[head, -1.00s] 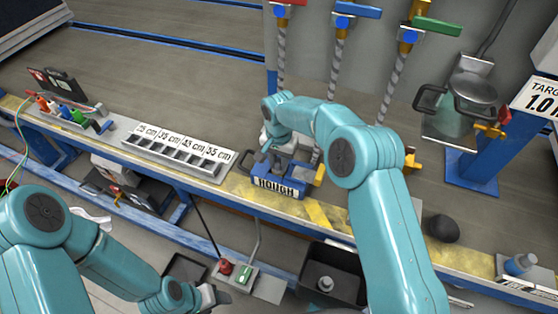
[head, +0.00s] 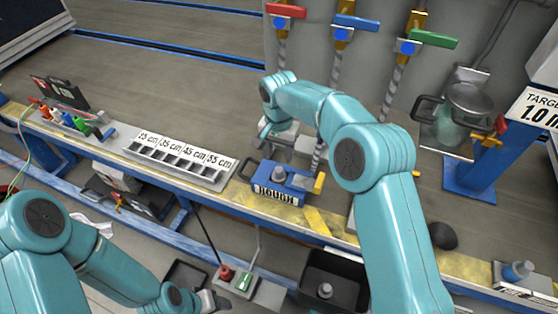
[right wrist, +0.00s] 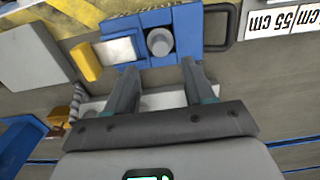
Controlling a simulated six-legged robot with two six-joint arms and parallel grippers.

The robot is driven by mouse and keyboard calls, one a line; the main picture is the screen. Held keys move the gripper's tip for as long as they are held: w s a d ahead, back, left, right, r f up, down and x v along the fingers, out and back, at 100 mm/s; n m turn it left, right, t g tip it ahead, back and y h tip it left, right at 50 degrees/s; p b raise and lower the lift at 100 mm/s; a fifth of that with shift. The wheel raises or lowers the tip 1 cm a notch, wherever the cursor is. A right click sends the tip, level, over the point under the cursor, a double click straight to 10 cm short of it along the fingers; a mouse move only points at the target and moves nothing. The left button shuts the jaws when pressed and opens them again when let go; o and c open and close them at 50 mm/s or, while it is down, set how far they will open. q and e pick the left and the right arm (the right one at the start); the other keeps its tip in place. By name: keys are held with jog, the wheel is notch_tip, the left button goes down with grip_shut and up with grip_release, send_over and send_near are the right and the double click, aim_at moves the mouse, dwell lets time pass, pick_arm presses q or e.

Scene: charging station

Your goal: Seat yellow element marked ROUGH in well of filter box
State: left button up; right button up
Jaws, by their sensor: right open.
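A blue filter box (head: 290,181) with a white label that seems to read ROUGH stands on the bench's front part, a round grey knob on its top. In the right wrist view the knob (right wrist: 160,42) stands on the blue box (right wrist: 186,22). A yellow piece (head: 319,183) is at the box's right end; it also shows in the right wrist view (right wrist: 86,62). I cannot tell whether a separate yellow element lies inside. My right gripper (right wrist: 160,70) is open and empty, just behind and above the box. My left gripper (head: 214,301) is low at the front, its jaws unclear.
A grey slotted rack (head: 180,160) with cm labels lies left of the box. A black bin (head: 345,265) and red and green buttons (head: 235,277) are below the bench front. Valves with coloured handles (head: 357,22) hang behind. A dark ball (head: 443,236) lies right.

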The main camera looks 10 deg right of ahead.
notch_tip(320, 180, up, 4)
jog(key=shift+f, duration=0.2)
dwell(0.5)
